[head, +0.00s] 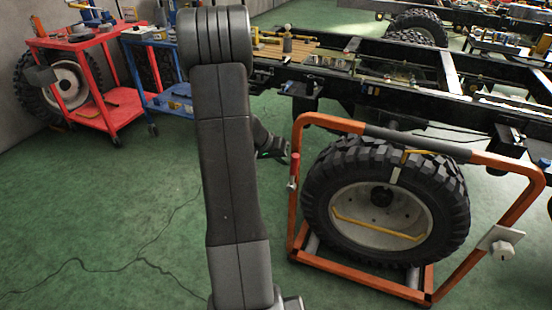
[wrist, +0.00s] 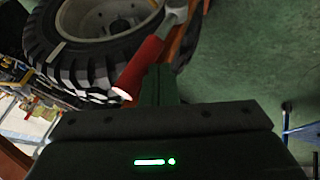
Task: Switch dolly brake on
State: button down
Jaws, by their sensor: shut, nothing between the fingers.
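The dolly (head: 291,240) is an orange tube frame around a large tyre (head: 330,175) with a cream rim, at the right of the head view. A lever with a red grip (head: 294,168) sits on its left post. In the wrist view the red grip (wrist: 139,68) runs diagonally, with a pale tip at its lower end and a grey metal part at its upper end. My gripper (head: 284,157) is shut and empty, left of the post. In the wrist view its dark fingers (wrist: 162,82) are close beside the red grip; I cannot tell whether they touch it.
A grey knob on a plate (head: 502,249) is on the dolly's right post. A black truck chassis (head: 365,92) stands behind the dolly. A red tool cart (head: 122,108) and a blue cart (head: 180,105) are at the back left. The green floor at left is clear except for a thin cable.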

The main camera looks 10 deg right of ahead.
aim_at(292, 163)
jog(key=shift+d, duration=0.1)
dwell(0.3)
jog(key=shift+s+d+r+m+t+y+b, duration=0.15)
jog(key=shift+s+d+t+y+b, duration=0.1)
jog(key=shift+s+d+y+b, duration=0.3)
jog(key=shift+s+d+f+m+t+y+b, duration=0.15)
jog(key=shift+s+d+t+y+b, duration=0.1)
jog(key=shift+s+d+y+b, duration=0.25)
jog(key=s+d+f+t+y+b, duration=0.1)
jog(key=s+d+f+b, duration=0.2)
jog(key=d, duration=0.4)
jog(key=shift+s+b, duration=0.4)
jog(key=shift+s, duration=0.45)
